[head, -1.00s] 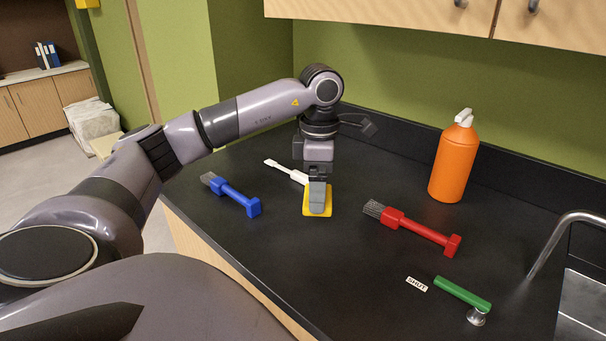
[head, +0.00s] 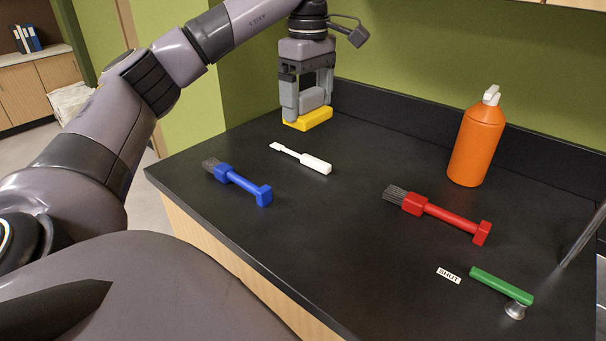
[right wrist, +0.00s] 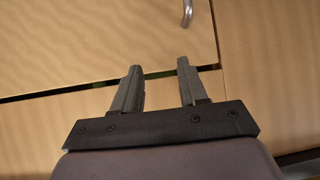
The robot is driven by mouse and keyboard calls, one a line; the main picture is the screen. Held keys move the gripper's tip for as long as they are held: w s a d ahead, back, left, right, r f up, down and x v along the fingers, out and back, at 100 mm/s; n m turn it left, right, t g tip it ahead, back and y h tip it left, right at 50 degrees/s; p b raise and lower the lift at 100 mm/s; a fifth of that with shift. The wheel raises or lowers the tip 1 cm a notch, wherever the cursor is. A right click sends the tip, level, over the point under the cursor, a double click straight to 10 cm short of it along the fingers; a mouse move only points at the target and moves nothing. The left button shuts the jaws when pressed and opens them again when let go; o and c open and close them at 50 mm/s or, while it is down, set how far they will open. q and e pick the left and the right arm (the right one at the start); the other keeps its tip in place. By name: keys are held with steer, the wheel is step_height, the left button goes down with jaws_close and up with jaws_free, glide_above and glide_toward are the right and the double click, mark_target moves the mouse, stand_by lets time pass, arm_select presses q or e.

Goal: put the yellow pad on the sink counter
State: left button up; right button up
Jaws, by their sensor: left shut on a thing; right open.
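The yellow pad (head: 312,119), with a grey grip on top, is in my left gripper (head: 307,103) in the head view. The fingers are shut on the grey grip, and the pad appears raised above the back left of the black sink counter (head: 345,235). The pad's underside is hidden. My right gripper (right wrist: 159,88) is open and empty in the right wrist view, facing light wooden cabinet fronts.
On the counter lie a white tool (head: 302,158), blue brush (head: 240,183), red brush (head: 440,213), green-handled tool (head: 502,286) and "SHUT" label (head: 448,275). An orange bottle (head: 476,145) stands behind, a faucet (head: 584,236) at right. The front middle is clear.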

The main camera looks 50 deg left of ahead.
arm_select(q)
step_height(320, 180, down, 14)
steer(key=b, duration=0.3)
steer(key=shift+r, duration=0.2)
steer(key=shift+f, duration=2.55)
steer(key=shift+f, duration=0.15)
steer(key=o, duration=0.9)
step_height(320, 180, up, 12)
steer(key=shift+r, duration=0.15)
